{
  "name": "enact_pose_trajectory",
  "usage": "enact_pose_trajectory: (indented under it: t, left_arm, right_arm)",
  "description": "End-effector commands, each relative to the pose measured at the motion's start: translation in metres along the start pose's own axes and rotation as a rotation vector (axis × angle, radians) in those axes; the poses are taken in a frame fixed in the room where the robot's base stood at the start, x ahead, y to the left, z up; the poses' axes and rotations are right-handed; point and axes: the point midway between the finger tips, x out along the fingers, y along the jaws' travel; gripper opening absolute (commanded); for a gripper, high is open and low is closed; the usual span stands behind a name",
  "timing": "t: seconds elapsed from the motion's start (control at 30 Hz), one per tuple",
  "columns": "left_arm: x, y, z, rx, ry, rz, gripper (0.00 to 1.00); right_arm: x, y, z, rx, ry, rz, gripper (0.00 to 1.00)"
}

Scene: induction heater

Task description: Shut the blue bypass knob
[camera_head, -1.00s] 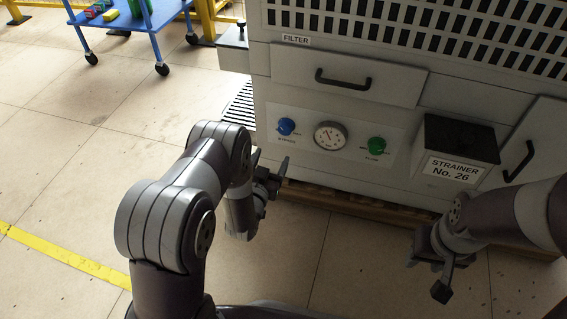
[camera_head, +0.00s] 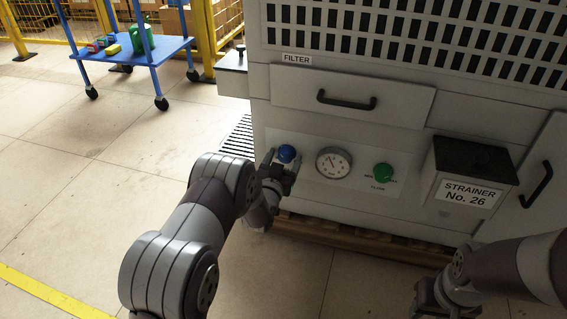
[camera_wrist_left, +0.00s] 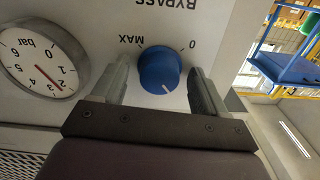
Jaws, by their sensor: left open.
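The blue bypass knob (camera_head: 287,153) is on the panel of the grey machine, left of the gauge. In the left wrist view the knob (camera_wrist_left: 160,70) sits between the two fingers, with its white mark pointing toward the gripper's palm and the labels "0", "MAX" and "BYPASS" around it upside down. My left gripper (camera_head: 281,168) is open at the knob, one finger on each side; the wrist view (camera_wrist_left: 160,84) shows gaps between the fingers and the knob. My right gripper (camera_head: 440,300) is low at the right, away from the knob; its fingers are unclear.
A pressure gauge (camera_head: 333,163) and a green flow knob (camera_head: 383,171) are right of the blue knob. A black-topped strainer box (camera_head: 468,178) sticks out further right. A drawer handle (camera_head: 346,100) is above. A blue cart (camera_head: 150,50) stands back left on open floor.

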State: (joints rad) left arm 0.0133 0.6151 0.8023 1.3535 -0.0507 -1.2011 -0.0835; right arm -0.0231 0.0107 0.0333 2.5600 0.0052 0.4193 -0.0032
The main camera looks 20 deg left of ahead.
Motion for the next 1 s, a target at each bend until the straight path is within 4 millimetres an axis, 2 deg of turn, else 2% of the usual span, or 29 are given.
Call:
enact_pose_trajectory:
  t: [0.03,0.2,0.57,0.77,1.0]
  left_arm:
    - [0.000,0.000,0.000,0.000,0.000,0.000,0.73]
    - [0.000,0.000,0.000,0.000,-0.001,0.000,0.18]
    - [-0.001,0.000,0.000,-0.042,-0.002,0.000,0.18]
    - [-0.001,0.000,-0.001,-0.159,-0.003,0.000,0.18]
    - [-0.001,0.001,-0.002,-0.375,-0.003,0.000,0.18]
  right_arm:
    - [0.000,0.000,0.000,0.000,0.000,0.000,0.43]
    - [0.000,0.000,0.000,0.000,0.000,0.000,0.43]
    - [-0.004,0.000,-0.001,0.000,0.000,0.000,0.43]
    - [-0.013,0.000,-0.002,0.000,0.000,0.000,0.43]
    - [-0.027,0.000,-0.003,0.000,0.000,0.000,0.43]
